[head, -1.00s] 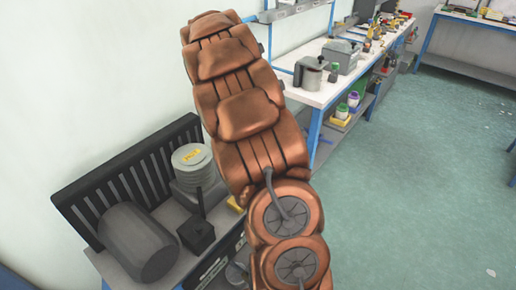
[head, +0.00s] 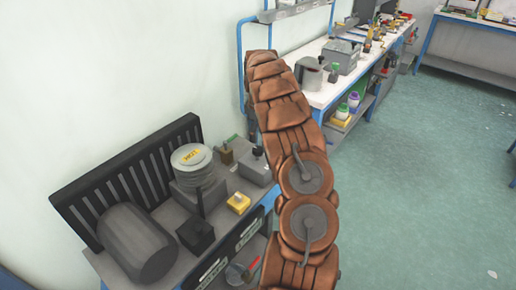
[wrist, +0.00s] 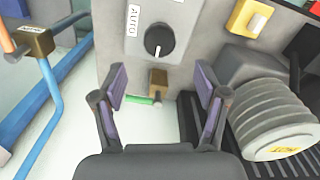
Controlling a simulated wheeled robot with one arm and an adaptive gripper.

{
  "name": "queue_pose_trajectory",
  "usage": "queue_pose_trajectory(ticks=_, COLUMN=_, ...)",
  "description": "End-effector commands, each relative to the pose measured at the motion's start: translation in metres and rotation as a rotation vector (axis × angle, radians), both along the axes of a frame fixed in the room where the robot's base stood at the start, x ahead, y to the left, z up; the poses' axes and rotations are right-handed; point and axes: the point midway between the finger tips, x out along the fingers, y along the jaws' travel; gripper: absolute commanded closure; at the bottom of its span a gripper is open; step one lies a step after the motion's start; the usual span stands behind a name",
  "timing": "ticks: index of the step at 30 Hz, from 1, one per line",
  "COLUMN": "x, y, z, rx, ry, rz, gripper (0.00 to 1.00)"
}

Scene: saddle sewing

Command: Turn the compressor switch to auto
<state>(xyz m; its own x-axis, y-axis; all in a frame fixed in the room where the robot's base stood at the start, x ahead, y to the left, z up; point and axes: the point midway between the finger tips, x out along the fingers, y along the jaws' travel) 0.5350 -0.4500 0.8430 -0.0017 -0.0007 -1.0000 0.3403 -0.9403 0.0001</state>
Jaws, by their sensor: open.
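The compressor switch is a round black knob (wrist: 159,40) with a white mark on the grey control box (wrist: 185,65) in the wrist view. The mark sits at the knob's lower side in the picture. A white label reading AUTO (wrist: 133,19) is to the knob's upper left. My gripper (wrist: 160,84) is open and empty. Its two fingers are below the knob in the picture, one to each side, apart from it. The grey box also shows in the head view (head: 254,168), partly behind my arm. My gripper is hidden there.
The finned compressor pump (wrist: 268,107) is close to my gripper's right finger in the wrist view. A yellow block (wrist: 248,17) is at upper right, and blue pipes (wrist: 52,95) are at left. The head view shows the dark tank (head: 137,243) and a black slatted rack (head: 97,190).

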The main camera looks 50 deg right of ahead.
Motion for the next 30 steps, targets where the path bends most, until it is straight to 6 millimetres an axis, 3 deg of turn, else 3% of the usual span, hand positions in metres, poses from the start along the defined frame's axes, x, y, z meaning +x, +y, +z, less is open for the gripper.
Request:
queue_pose_trajectory(ticks=8, x=0.0, y=-0.001, z=-0.016, rx=0.004, ry=-0.001, rz=0.001, gripper=0.27)
queue_pose_trajectory(ticks=21, x=0.0, y=0.0, z=-0.073, rx=0.004, ry=-0.002, rz=0.001, gripper=0.27)
queue_pose_trajectory(ticks=30, x=0.0, y=0.0, z=-0.078, rx=0.002, ry=-0.002, rz=0.001, gripper=0.27)
